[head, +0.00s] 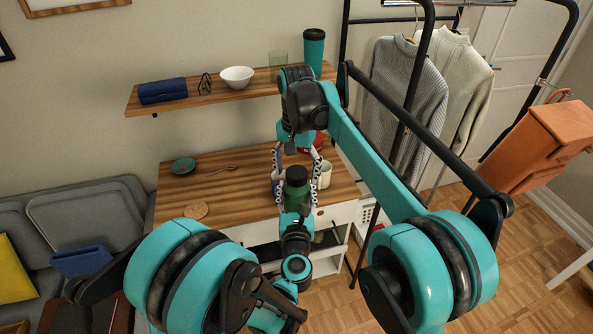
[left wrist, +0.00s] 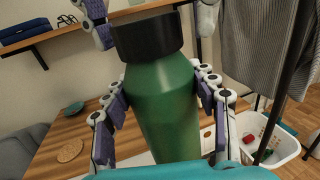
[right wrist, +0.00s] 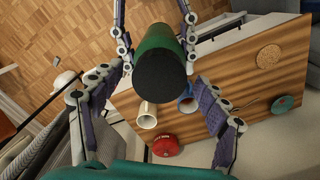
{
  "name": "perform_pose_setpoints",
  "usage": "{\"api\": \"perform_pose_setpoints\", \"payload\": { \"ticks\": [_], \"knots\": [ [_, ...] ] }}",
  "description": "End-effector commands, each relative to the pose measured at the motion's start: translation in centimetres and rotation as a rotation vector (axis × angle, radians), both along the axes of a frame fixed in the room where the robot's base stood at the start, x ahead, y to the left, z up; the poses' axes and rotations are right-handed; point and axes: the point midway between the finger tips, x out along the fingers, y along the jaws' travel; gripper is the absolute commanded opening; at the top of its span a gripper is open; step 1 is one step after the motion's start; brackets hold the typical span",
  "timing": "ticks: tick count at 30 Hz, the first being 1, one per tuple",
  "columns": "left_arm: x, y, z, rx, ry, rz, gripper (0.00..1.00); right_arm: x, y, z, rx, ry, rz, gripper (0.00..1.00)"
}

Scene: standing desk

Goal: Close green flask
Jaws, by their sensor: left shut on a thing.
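The green flask (head: 296,203) is upright in front of the wooden desk. My left gripper (left wrist: 160,115) is shut on its body, with one finger on each side. A black lid (left wrist: 147,35) sits on the flask's top in the left wrist view; whether it is fully tightened cannot be told. My right gripper (head: 297,174) hangs above the flask, pointing down, its fingers spread to either side of the lid. In the right wrist view the round lid (right wrist: 160,75) lies between the open fingers, with gaps at both sides.
On the desk (head: 235,200) are a white mug (right wrist: 147,115), a blue mug (right wrist: 187,100), a red round object (right wrist: 165,146), a green dish (head: 183,165) and a cork coaster (head: 196,210). A wall shelf (head: 200,98) is behind. A clothes rack (head: 408,95) stands right.

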Motion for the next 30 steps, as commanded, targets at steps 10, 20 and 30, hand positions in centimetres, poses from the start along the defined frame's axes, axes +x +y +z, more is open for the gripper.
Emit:
{"api": "perform_pose_setpoints", "payload": {
  "ticks": [10, 20, 30],
  "knots": [
    [0.0, 0.0, 0.0, 0.000, 0.000, 0.001, 0.00, 0.0, 0.0, 1.0, 0.000, 0.002, 0.002, 0.75],
    [0.1, 0.0, 0.0, 0.000, 0.000, 0.001, 0.00, 0.1, 0.0, 7.8, 0.000, 0.002, 0.001, 0.75],
    [0.1, 0.0, 0.0, 0.000, 0.000, 0.001, 0.00, 0.2, 0.0, 11.7, -0.001, 0.001, 0.001, 0.75]
  ]
}}
